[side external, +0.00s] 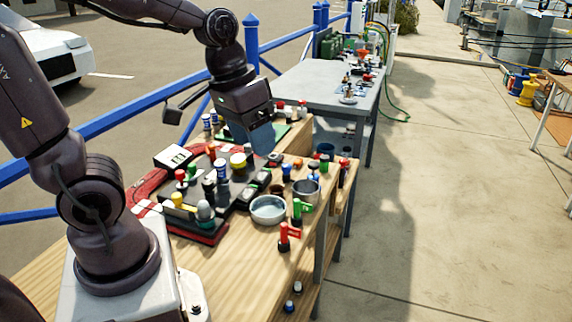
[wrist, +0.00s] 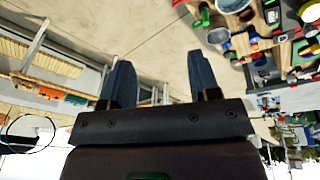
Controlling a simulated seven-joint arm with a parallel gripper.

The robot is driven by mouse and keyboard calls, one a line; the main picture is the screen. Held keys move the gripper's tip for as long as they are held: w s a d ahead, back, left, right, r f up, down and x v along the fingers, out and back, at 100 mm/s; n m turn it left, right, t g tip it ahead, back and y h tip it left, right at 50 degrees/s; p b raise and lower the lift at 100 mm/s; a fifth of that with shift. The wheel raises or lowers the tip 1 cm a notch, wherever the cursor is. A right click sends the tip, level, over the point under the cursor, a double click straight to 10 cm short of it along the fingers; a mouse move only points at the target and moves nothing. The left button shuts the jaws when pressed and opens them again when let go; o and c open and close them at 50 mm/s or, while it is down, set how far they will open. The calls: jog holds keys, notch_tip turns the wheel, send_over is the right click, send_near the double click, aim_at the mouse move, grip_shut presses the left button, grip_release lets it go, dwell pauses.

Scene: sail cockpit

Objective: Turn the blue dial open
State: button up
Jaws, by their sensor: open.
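My gripper (side external: 262,140) hangs above the far part of the cluttered bench, with its blue-grey fingers pointing down. In the wrist view my gripper (wrist: 161,80) has its two fingers wide apart with nothing between them. Several small blue parts are on the bench. One is a small blue knob (side external: 286,169) right of the panel, below and to the right of my fingers. Another is a blue-and-white cylinder (side external: 221,168) on the panel. I cannot tell which of these is the blue dial, or how it is turned. My gripper touches none of them.
The black-and-red panel (side external: 207,238) carries several coloured knobs. A bowl (side external: 268,208), a metal cup (side external: 306,190), a green-handled valve (side external: 298,210) and a red-handled valve (side external: 285,237) crowd the bench's right side. A grey table (side external: 310,80) stands behind. The near wooden top (side external: 240,275) is clear.

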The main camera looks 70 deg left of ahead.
jog(key=w+a+f+n, duration=0.4)
jog(key=w+a+f, duration=0.4)
jog(key=a, duration=0.2)
jog(key=y, duration=0.3)
send_near(286, 165)
jog(key=shift+n+t, duration=0.3)
jog(key=shift+n, duration=0.1)
jog(key=x, duration=0.9)
jog(key=shift+s+f, duration=0.15)
jog(key=shift+f, duration=0.1)
jog(key=c, duration=0.9)
